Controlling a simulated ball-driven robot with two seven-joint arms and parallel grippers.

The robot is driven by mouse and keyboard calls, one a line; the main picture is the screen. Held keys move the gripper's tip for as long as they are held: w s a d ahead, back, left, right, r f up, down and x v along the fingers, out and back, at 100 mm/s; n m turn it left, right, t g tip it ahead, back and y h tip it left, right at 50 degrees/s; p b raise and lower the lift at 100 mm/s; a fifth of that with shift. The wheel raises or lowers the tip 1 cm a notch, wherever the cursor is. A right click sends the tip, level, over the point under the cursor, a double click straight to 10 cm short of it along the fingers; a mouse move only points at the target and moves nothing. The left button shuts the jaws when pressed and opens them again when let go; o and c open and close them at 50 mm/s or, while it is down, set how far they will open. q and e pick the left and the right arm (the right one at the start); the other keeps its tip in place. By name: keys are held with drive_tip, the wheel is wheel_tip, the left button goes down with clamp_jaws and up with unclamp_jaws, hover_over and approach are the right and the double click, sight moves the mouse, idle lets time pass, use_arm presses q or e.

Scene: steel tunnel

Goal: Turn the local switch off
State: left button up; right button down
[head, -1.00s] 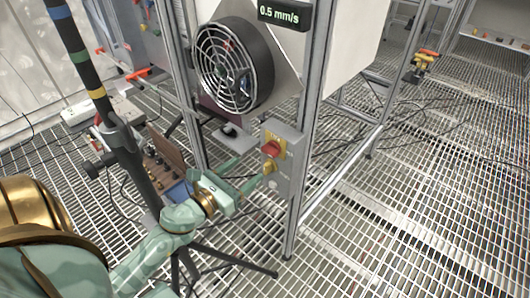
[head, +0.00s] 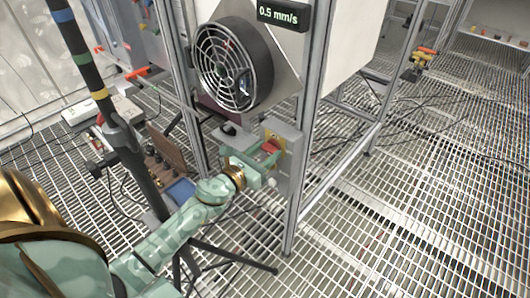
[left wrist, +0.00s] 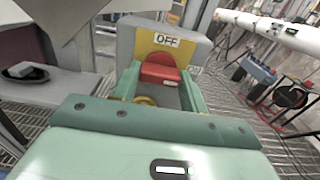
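The local switch is a red knob (head: 269,147) on a yellow plate, on a grey box (head: 290,170) fixed to a metal post. My left gripper (head: 266,157) is at the front of this box. In the left wrist view the red knob (left wrist: 160,74) lies between my two green fingers (left wrist: 160,84), one on each side, and the fingers stand apart. I cannot tell whether they touch it. An OFF label (left wrist: 167,40) shows above the knob. My right gripper is not in view.
Open grating floor (head: 400,200) lies to the right.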

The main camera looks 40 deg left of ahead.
use_arm(q)
drive_tip(key=shift+n, duration=0.4)
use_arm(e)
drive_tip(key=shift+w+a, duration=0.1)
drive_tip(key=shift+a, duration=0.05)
use_arm(q)
drive_tip(key=n+p, duration=0.1)
drive_tip(key=n, duration=0.3)
drive_tip(key=shift+r, duration=0.1)
drive_tip(key=n+p, duration=0.1)
drive_tip(key=n, duration=0.3)
drive_tip(key=shift+n, duration=0.3)
drive_tip(key=n+p, duration=0.2)
drive_tip(key=n, duration=0.3)
drive_tip(key=shift+n+p, duration=0.9)
drive_tip(key=shift+n, duration=0.7)
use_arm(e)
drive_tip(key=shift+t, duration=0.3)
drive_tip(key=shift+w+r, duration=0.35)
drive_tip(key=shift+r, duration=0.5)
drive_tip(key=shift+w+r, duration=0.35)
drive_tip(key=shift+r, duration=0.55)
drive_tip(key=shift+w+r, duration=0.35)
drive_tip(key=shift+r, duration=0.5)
use_arm(q)
drive_tip(key=shift+n, duration=0.3)
drive_tip(key=o, duration=1)
drive_tip(key=shift+s, duration=0.15)
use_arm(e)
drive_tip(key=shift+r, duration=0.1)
